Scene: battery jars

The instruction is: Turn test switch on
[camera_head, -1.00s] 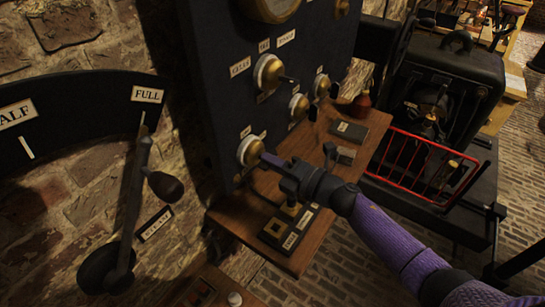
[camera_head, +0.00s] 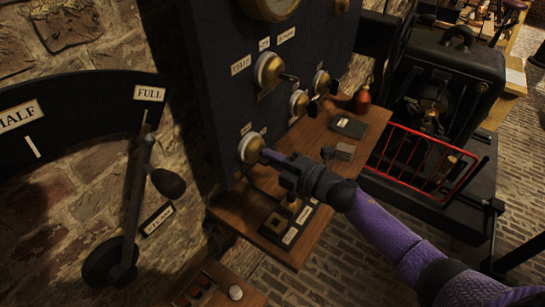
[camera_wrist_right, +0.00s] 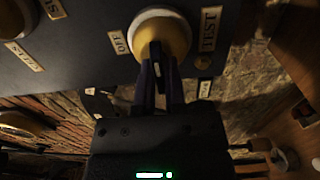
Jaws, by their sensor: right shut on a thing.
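The test switch (camera_head: 250,147) is a round brass knob with a white rim, low on the dark upright panel. In the right wrist view the switch (camera_wrist_right: 163,32) has a TEST label (camera_wrist_right: 211,22) and an OFF label (camera_wrist_right: 119,42) beside it. A third small label (camera_wrist_right: 205,88) is too blurred to read surely. My right gripper (camera_head: 268,157) reaches the knob from the right. In the wrist view its fingers (camera_wrist_right: 158,72) are shut on the switch's dark lever, just below the knob; they hide much of the lever. My left gripper is not in view.
Several similar brass switches, one of them here (camera_head: 268,71), sit higher on the panel. A wooden shelf (camera_head: 318,140) below carries small dark blocks. A large lever (camera_head: 135,205) with a FULL label stands at left. A red wire basket (camera_head: 425,165) is at right.

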